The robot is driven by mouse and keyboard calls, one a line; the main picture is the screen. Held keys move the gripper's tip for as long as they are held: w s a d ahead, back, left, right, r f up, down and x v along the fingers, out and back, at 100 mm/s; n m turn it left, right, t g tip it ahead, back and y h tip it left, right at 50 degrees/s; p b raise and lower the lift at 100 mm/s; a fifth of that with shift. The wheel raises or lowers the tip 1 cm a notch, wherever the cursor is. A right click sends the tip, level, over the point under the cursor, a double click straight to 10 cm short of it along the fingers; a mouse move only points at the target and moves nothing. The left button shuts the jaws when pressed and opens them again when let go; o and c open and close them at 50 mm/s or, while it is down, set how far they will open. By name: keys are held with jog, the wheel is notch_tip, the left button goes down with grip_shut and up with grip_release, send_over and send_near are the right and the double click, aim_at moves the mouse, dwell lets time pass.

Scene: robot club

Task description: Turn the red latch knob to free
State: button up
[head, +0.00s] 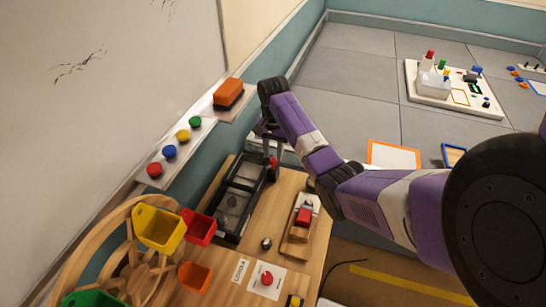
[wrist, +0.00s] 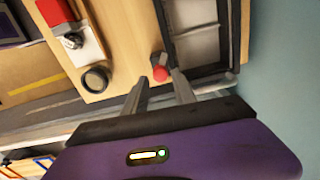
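A small red knob (head: 273,161) sits at the far right corner of a black-framed box (head: 238,195) on the wooden bench. In the wrist view the red knob (wrist: 160,73) is just beyond my fingertips, beside the frame (wrist: 207,40). My gripper (head: 268,143) points down at that corner. In the wrist view my gripper (wrist: 158,82) has its two fingers apart, with the knob lined up in the gap between them. I cannot tell whether a finger touches the knob. Part of the corner is hidden by my gripper in the head view.
A wooden device with a red block (head: 303,217) lies right of the box. A white plate with a red button (head: 266,279) is nearer. A wooden wheel with coloured bins (head: 160,228) stands at left. A whiteboard ledge (head: 180,150) with coloured magnets runs along the wall.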

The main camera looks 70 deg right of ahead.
aim_at(271, 166)
jog(key=shift+f, duration=1.45)
grip_shut()
jog(key=shift+r+n+p, duration=0.1)
jog(key=shift+n+p, duration=0.7)
jog(key=shift+n, duration=0.6)
jog(key=shift+n+p, duration=0.5)
jog(key=shift+n, duration=1)
